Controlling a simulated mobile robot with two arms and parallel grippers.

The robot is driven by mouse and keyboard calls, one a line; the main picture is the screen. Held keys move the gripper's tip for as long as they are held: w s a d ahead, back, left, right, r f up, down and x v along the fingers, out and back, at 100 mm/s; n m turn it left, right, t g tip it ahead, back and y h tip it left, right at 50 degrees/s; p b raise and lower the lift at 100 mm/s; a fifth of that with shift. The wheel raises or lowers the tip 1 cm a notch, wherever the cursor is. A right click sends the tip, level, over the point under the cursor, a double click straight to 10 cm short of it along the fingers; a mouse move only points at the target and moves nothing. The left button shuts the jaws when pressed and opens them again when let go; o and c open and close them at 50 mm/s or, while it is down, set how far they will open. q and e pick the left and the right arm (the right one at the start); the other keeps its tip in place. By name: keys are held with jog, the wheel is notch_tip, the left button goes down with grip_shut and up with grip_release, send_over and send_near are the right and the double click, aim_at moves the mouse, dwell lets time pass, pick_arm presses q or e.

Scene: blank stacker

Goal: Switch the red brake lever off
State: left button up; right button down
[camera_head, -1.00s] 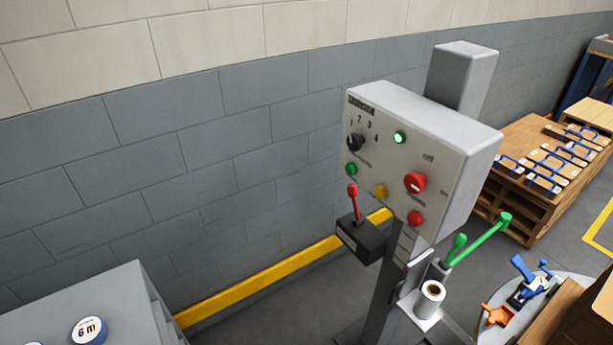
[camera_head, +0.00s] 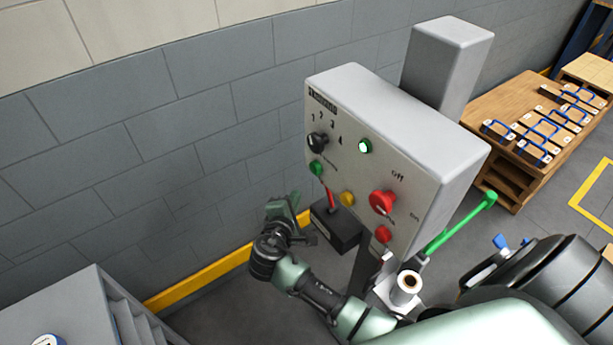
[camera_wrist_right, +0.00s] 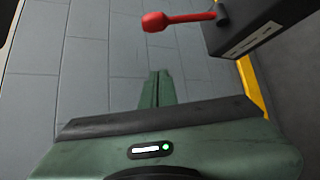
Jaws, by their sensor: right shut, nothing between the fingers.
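The red brake lever (camera_head: 330,200) stands up from a black box (camera_head: 337,226) below the control panel (camera_head: 345,165). In the right wrist view the red lever (camera_wrist_right: 180,20), with its thick knob, sticks out from the black box (camera_wrist_right: 262,25). My right gripper (camera_head: 288,206) is just left of the box, shut and empty. In the right wrist view its green fingers (camera_wrist_right: 160,88) are together, apart from the lever. My left gripper is not in view.
The panel carries a black dial (camera_head: 317,141), a red rotary switch (camera_head: 382,202) and coloured buttons. A green lever (camera_head: 462,222) is to the right. A grey cabinet (camera_head: 85,305) stands at lower left. The wall (camera_head: 150,130) is close behind.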

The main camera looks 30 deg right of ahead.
pick_arm(q)
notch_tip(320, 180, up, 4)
jog(key=p, duration=0.3)
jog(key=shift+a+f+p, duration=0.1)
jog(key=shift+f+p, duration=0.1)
jog(key=shift+p, duration=0.1)
pick_arm(e)
jog(key=w+d+f, duration=0.2)
jog(key=w+d, duration=0.1)
jog(key=d, duration=0.5)
jog(key=shift+w+d, duration=0.2)
jog(key=shift+w, duration=0.15)
